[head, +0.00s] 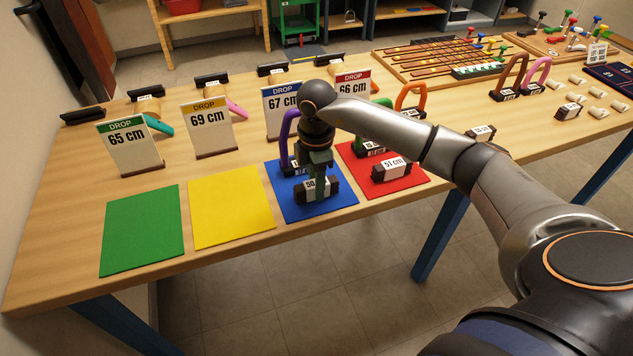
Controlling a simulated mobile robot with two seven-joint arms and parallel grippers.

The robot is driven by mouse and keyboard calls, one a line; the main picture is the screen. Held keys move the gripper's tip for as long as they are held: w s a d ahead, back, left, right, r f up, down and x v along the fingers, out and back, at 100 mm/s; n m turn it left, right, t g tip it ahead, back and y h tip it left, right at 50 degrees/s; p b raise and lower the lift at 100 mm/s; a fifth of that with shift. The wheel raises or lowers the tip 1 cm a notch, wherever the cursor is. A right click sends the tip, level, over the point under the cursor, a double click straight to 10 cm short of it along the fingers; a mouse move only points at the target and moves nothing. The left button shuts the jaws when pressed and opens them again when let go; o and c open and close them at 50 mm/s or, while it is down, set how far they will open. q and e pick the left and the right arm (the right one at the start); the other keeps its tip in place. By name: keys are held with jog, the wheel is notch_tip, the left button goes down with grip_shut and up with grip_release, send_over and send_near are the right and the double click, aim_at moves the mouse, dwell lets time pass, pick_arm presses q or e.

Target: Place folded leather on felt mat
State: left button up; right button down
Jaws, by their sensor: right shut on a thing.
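My right gripper (319,186) points down over the blue felt mat (340,203) and is shut on a dark folded leather (329,188) with a white label that reads about 50. The gripper hides part of the leather and label. The leather is at the blue mat's surface or just above it; I cannot tell if it touches. Another dark folded leather (391,169), labelled 51 cm, lies on the red felt mat (415,182). The yellow mat (232,208) and green mat (143,230) are bare. My left gripper is not in view.
Upright cards stand behind the mats: 65 cm (133,147), 69 cm (208,128), 67 cm (281,110) and 66 cm (352,88). A purple loop (287,135) stands close behind my right gripper. An orange loop (411,97) and a slotted wooden board (440,60) are farther right.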

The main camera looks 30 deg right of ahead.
jog(key=shift+f, duration=0.1)
jog(key=shift+f, duration=0.15)
jog(key=c, duration=0.5)
grip_release()
jog(key=shift+c, duration=0.2)
notch_tip(320, 180, up, 12)
jog(key=shift+r+b, duration=0.2)
jog(key=shift+b, duration=0.1)
